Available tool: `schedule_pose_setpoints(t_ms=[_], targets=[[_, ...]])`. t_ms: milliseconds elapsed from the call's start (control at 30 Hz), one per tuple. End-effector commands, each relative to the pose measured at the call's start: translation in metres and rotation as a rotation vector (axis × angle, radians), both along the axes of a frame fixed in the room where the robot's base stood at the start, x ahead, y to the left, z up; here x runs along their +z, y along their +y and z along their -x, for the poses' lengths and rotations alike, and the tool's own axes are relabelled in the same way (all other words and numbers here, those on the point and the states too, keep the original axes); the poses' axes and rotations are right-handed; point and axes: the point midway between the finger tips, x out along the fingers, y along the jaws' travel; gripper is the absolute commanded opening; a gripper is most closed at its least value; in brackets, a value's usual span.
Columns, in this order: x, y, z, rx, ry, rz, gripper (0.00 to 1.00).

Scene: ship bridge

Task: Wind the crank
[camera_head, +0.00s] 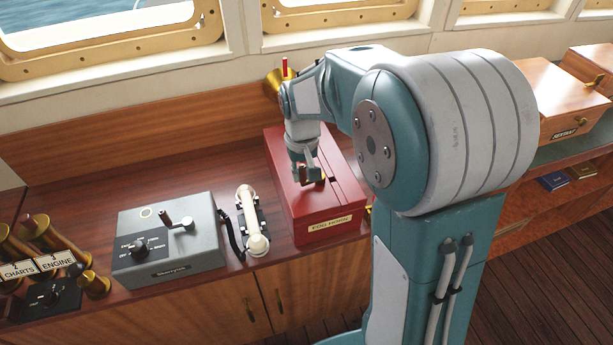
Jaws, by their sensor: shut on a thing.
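A red box labelled "FOG HORN" (331,225) stands on the wooden counter. My gripper (311,176) reaches down from above to the top of this red box. It is shut on a small handle there, mostly hidden by the fingers; a little brown and brass shows beside them. I cannot tell the handle's full shape. A grey telephone box (168,243) stands to the left. It has a small crank (177,221) with a brown knob on its top, and my gripper is well away from it.
A white handset (252,222) rests in a cradle between the two boxes. Brass tubes labelled "CHARTS" and "ENGINE" (40,268) stand at far left. A brass horn with a red tip (285,72) is behind my wrist. Windows line the back wall. A wooden box (562,95) is at right.

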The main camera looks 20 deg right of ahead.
Motion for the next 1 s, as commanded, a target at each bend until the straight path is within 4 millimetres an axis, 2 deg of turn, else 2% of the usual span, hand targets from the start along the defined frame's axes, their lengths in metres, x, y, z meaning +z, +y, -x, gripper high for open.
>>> schedule_pose_setpoints(t_ms=[100, 467, 500, 567, 600, 1000], targets=[[-0.0002, 0.0010, -0.0085, 0.000, 0.000, -0.001, 0.00], [0.0001, 0.0009, -0.0082, 0.000, -0.001, -0.001, 0.00], [0.0001, 0.0009, -0.0082, 0.000, -0.001, -0.001, 0.34], [0.0001, 0.0008, -0.0082, 0.000, -0.001, -0.001, 0.58], [0.0002, 0.0008, -0.0082, 0.000, -0.001, -0.001, 0.63], [0.0042, 0.0004, -0.0086, 0.000, -0.003, 0.000, 0.63]])
